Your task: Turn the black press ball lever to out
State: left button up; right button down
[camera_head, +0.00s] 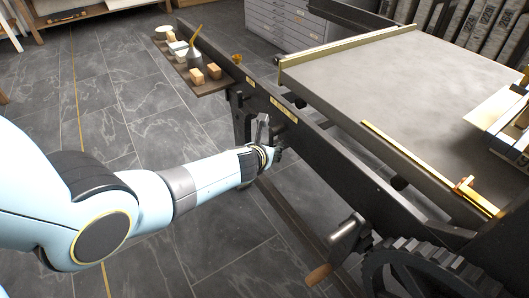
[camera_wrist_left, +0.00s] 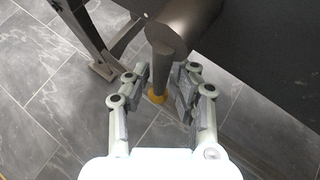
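In the left wrist view, a short dark lever (camera_wrist_left: 161,62) hangs from a thick dark round hub (camera_wrist_left: 185,28) on the side of the black press. A yellow-orange end (camera_wrist_left: 157,97) shows at its lower tip. My left gripper (camera_wrist_left: 163,88) is open, with one finger on each side of the lever; I cannot tell whether either pad touches it. In the head view my left gripper (camera_head: 268,140) is at the side of the press frame (camera_head: 330,155), below a small yellow label, and mostly hides the lever. My right gripper is in neither view.
The press bed (camera_head: 400,65) lies to the right, with a brass bar (camera_head: 405,155) along its edge. A wood-handled crank (camera_head: 318,275) and a gear wheel (camera_head: 430,270) stand at lower right. A small shelf (camera_head: 215,85) holds blocks and vessels. The floor at left is open.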

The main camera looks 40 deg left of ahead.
pick_arm(q)
jog(key=v, duration=1.2)
jog(key=shift+f, duration=0.1)
jog(key=s+f+n+g, duration=0.6)
jog(key=s+f+n, duration=0.3)
jog(key=s+f, duration=1.2)
jog(key=s+f+n+g, duration=0.2)
jog(key=s+f+n, duration=0.1)
jog(key=s+n, duration=0.9)
jog(key=s+f+n+g+h, duration=0.1)
jog(key=s+f+n, duration=0.3)
jog(key=s+n, duration=0.8)
jog(key=shift+s+a+f+g, duration=0.25)
jog(key=shift+a+g, duration=0.2)
jog(key=shift+g, duration=0.35)
